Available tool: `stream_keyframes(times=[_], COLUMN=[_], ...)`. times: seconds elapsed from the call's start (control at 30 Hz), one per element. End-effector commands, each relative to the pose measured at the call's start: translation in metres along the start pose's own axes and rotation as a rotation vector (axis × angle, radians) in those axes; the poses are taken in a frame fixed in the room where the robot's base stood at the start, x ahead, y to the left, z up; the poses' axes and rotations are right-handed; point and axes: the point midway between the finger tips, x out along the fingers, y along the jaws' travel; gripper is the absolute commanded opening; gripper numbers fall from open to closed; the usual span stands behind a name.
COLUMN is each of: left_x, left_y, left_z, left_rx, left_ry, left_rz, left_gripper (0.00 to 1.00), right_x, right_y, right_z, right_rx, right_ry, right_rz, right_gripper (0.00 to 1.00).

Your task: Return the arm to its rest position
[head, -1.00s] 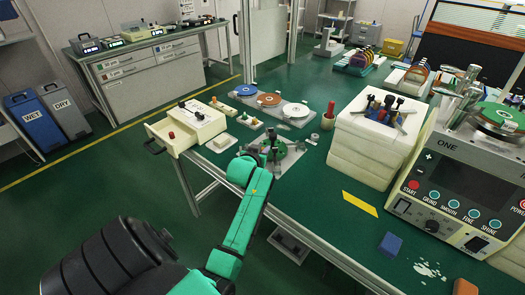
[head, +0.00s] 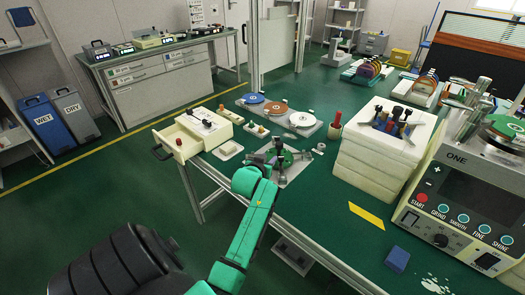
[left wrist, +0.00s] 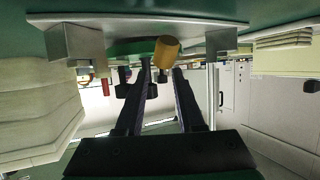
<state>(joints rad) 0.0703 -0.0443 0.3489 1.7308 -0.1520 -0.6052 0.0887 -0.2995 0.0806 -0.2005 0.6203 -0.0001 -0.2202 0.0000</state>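My left arm, green and black, reaches up from the bottom of the head view. Its gripper (head: 268,167) is at the near edge of a metal fixture plate (head: 297,170) on the bench; the fingers are hard to make out there. In the left wrist view, which looks upside down, the two dark fingers (left wrist: 162,72) stand apart. Past their tips are a green disc (left wrist: 130,46), dark knobs and a brass-coloured cylinder (left wrist: 166,54). The cylinder lines up with the finger gap; I see no clear grip on it. My right gripper is not in view.
Left of the fixture is a cream drawer unit (head: 182,147), its drawer open. White stacked blocks (head: 375,160) and a control machine (head: 465,190) stand right. A blue block (head: 397,258) and yellow strip (head: 367,215) lie on the green bench.

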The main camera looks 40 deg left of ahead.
Motion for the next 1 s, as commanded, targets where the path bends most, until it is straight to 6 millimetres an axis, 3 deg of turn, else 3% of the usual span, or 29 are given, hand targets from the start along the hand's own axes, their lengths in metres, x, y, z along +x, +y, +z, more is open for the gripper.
stream_keyframes(times=[0.43,0.57,0.87,1.0], left_x=[-0.099,-0.111,-0.113,-0.128], left_y=[0.0,0.0,0.003,0.033], left_z=[0.002,0.001,0.003,0.04], left_rx=[-0.001,-0.001,0.009,0.102], left_ry=[-0.002,-0.002,-0.018,-0.202], left_rz=[0.001,0.0,0.01,0.101], left_gripper=[0.37,0.37,0.37,0.37], right_x=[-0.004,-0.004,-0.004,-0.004], right_y=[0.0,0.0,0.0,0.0], right_z=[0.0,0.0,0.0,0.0], right_rx=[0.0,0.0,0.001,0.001], right_ry=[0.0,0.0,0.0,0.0], right_rz=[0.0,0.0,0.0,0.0], right_gripper=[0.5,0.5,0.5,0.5])
